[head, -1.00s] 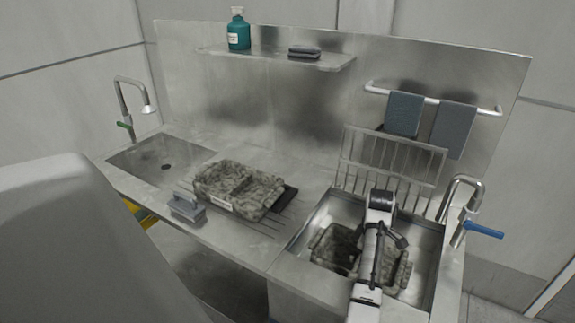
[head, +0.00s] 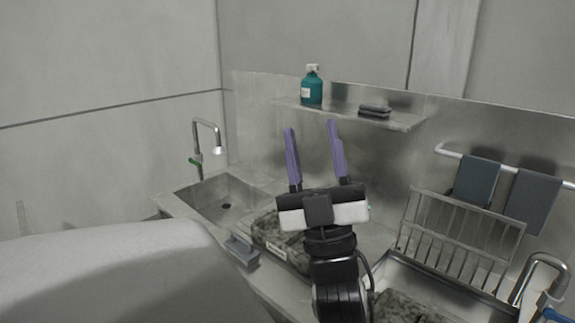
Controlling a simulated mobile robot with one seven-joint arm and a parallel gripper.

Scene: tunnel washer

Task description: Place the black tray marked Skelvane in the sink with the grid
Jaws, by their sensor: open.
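A mottled grey-and-black tray (head: 265,230) sits on the counter between the two sinks, partly hidden behind my arm. Its small pale label is too small to read. A second mottled tray (head: 402,309) lies in the right sink (head: 428,277), cut off by the bottom edge. The left sink (head: 210,196) is empty, with a dark drain and no grid visible in it. The lower part of the right sink is out of view, so I cannot tell whether it has a grid. My gripper (head: 311,127) is open and empty, its purple fingers pointing up in front of the back panel.
A grey handled brush or scrubber (head: 241,251) stands at the counter's front. A wire rack (head: 462,232) stands behind the right sink. A shelf (head: 385,120) holds a teal bottle (head: 312,88) and dark sponges (head: 375,111). Taps (head: 207,135) (head: 540,270) and hanging towels (head: 477,181) flank the area.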

